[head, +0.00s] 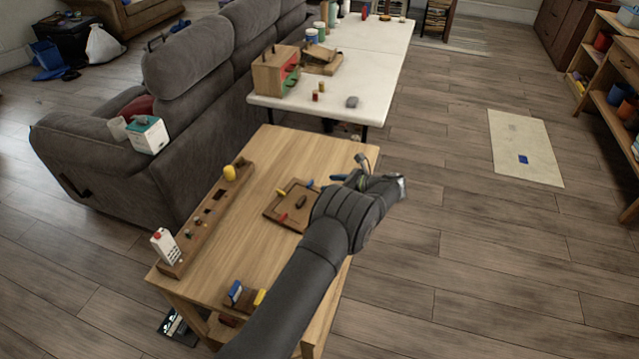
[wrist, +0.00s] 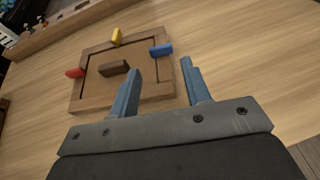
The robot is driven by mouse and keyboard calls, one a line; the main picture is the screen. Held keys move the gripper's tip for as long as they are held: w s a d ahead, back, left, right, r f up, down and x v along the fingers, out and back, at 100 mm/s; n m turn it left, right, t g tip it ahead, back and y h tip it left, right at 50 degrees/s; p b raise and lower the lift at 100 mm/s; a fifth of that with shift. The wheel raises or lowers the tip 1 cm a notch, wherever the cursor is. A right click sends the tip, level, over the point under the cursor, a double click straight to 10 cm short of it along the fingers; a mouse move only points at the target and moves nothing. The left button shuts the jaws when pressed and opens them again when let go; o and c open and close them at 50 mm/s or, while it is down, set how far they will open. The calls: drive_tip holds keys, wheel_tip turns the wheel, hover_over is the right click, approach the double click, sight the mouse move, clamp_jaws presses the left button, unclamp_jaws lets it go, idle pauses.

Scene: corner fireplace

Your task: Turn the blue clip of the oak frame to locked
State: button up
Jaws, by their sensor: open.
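The oak frame (wrist: 83,101) lies flat on the wooden table, with a dark brown handle-like block (wrist: 113,69) on its panel. The blue clip (wrist: 161,50) sits on the frame's right side in the wrist view. A yellow clip (wrist: 117,36) is on the far side and a red clip (wrist: 75,72) on the left. My gripper (wrist: 165,72) is open and empty, its blue fingers near the blue clip and apart from it in the picture. In the head view the frame (head: 272,212) is partly hidden by my arm.
On the table (head: 262,160), a long wooden strip (head: 190,240) with small items runs along the left edge, with a white carton (head: 164,246) at its near end. A small block with blue and yellow parts (head: 244,296) sits at the front. Table surface beyond the frame is clear.

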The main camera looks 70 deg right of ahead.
sight(310, 182)
drive_tip(key=v, duration=0.9)
drive_tip(key=shift+s, duration=0.3)
drive_tip(key=shift+r, duration=0.1)
drive_tip(key=x, duration=1.7)
drive_tip(key=shift+w, duration=0.2)
